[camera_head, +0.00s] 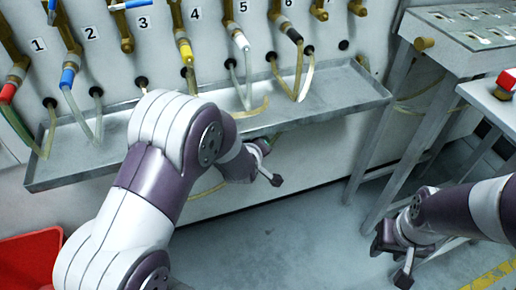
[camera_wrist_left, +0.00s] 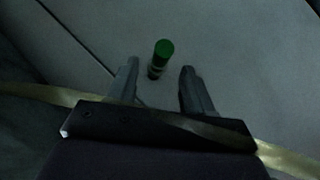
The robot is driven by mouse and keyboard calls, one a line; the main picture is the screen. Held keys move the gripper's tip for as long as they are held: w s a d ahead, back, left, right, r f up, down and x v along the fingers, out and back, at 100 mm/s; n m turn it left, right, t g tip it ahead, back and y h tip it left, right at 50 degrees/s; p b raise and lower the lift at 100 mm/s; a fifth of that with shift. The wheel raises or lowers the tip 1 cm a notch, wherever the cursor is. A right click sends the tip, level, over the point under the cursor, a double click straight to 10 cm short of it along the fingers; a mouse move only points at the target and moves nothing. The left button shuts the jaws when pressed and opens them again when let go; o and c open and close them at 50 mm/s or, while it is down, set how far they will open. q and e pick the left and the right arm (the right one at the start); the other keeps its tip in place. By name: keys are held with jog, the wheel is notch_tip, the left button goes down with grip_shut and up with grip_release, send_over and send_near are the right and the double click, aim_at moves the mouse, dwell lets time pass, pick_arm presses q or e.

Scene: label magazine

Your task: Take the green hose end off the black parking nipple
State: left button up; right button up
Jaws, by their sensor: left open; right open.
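I cannot make out the black parking nipple there. My right gripper (camera_head: 393,262) is open and empty at the lower right.
The metal trough (camera_head: 330,100) runs along the wall under numbered taps with coloured hose ends. A pale yellow hose (camera_wrist_left: 38,93) crosses beside my left gripper. A red bin (camera_head: 30,258) is at lower left, a metal bench (camera_head: 455,55) at right. Floor between the arms is clear.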

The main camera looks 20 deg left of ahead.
pick_arm(q)
jog(key=shift+b+x, duration=0.3)
jog(key=shift+x, duration=1.2)
grip_shut()
jog(key=s+d, duration=0.1)
jog(key=s, duration=0.1)
jog(key=s+d+p, duration=0.1)
jog(key=s+d, duration=0.1)
jog(key=shift+s+p, duration=0.1)
jog(key=shift+p, duration=0.2)
jog(key=shift+a, duration=0.2)
